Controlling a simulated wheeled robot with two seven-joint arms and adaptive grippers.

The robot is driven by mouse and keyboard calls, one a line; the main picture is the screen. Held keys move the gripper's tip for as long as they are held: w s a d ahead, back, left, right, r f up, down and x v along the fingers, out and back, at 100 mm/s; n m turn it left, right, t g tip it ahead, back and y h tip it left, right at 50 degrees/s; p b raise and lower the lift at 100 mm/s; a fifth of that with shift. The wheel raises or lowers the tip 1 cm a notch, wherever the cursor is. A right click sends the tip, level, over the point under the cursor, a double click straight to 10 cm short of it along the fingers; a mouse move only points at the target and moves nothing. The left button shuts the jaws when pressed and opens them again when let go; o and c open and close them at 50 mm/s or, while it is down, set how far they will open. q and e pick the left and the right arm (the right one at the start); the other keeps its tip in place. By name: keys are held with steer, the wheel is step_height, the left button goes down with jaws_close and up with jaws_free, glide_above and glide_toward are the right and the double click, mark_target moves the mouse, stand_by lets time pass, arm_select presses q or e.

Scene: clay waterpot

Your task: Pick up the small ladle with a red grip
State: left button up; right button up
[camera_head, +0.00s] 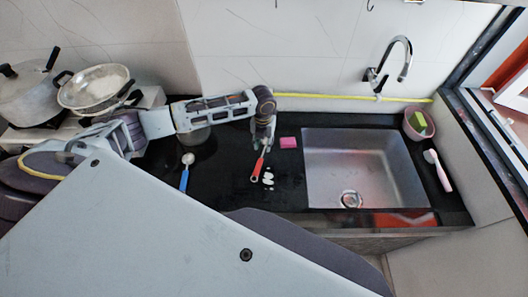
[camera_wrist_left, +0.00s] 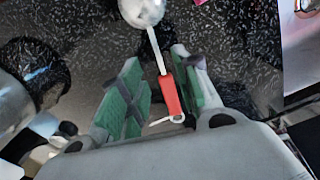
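The small ladle with a red grip (camera_head: 258,168) lies on the black counter left of the sink. In the left wrist view its red grip (camera_wrist_left: 171,95) shows between the fingers, nearer the right one, with its round metal bowl (camera_wrist_left: 142,10) at the top edge. My left gripper (camera_head: 263,142) is over the ladle's far part and hides some of it in the head view. In the left wrist view the green-padded fingers (camera_wrist_left: 160,95) stand apart, with gaps beside the grip. My right gripper is not in view.
A blue-handled ladle (camera_head: 184,178) lies to the left. A pink sponge (camera_head: 288,142) and small white pieces (camera_head: 268,178) are near the red grip. The sink (camera_head: 370,165) with its faucet (camera_head: 404,58) is to the right. Pots (camera_head: 28,95) stand at the far left.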

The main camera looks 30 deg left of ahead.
mark_target(263, 153)
arm_select(q)
steer(key=shift+w+f, duration=0.15)
steer(key=shift+f, duration=0.05)
steer(key=shift+f+p, duration=0.3)
steer(key=shift+f, duration=0.5)
steer(key=shift+a+f+p, duration=0.1)
steer(key=shift+f+p, duration=0.2)
steer(key=shift+f, duration=1.5)
jaws_close()
